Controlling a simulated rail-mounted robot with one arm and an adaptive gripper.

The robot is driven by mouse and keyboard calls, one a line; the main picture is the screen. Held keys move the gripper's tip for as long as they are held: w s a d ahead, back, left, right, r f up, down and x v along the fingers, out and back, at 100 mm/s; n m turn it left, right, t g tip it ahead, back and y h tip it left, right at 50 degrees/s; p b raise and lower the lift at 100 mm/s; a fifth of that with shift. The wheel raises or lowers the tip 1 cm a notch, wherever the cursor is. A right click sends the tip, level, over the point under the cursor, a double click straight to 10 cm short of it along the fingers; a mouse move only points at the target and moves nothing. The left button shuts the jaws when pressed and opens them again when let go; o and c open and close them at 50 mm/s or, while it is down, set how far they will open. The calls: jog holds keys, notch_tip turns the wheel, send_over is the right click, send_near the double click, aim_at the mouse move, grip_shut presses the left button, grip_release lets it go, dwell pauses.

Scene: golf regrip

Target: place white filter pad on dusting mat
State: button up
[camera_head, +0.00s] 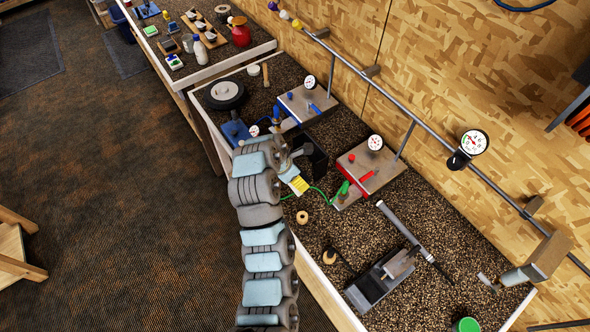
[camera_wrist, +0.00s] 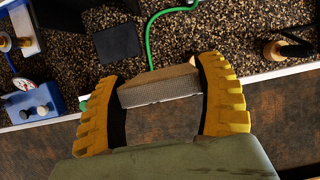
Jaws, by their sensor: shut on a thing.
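My gripper (camera_wrist: 160,92) has yellow ribbed fingers and is shut on a pale block with a grey mesh face, which looks like the white filter pad (camera_wrist: 160,90). The pad is held crosswise between both fingers, above the bench's front edge. In the head view my gripper (camera_head: 299,184) is small, and the pad cannot be made out clearly there. A flat dark square, which may be the dusting mat (camera_wrist: 117,42), lies on the speckled bench beyond the gripper in the wrist view. Its top looks bare.
A green hose (camera_wrist: 149,40) runs beside the dark square. A blue gauge block (camera_wrist: 38,103) stands left and a wooden-handled tool (camera_wrist: 275,50) right. In the head view a red-trimmed gauge station (camera_head: 368,165) and a grey clamp (camera_head: 380,278) stand on the bench.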

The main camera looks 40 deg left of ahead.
jog(key=w+a+f+b, duration=0.4)
jog(key=w+a+f, duration=0.4)
jog(key=w, duration=0.1)
jog(key=shift+f, duration=0.4)
dwell(0.6)
jog(key=shift+w+f, duration=0.1)
jog(key=shift+f, duration=0.05)
jog(key=shift+a+f, duration=0.1)
jog(key=shift+f, duration=1.5)
jog(key=shift+f+b, duration=0.15)
jog(key=shift+b, duration=0.15)
jog(key=o, duration=0.9)
jog(key=shift+r, duration=0.3)
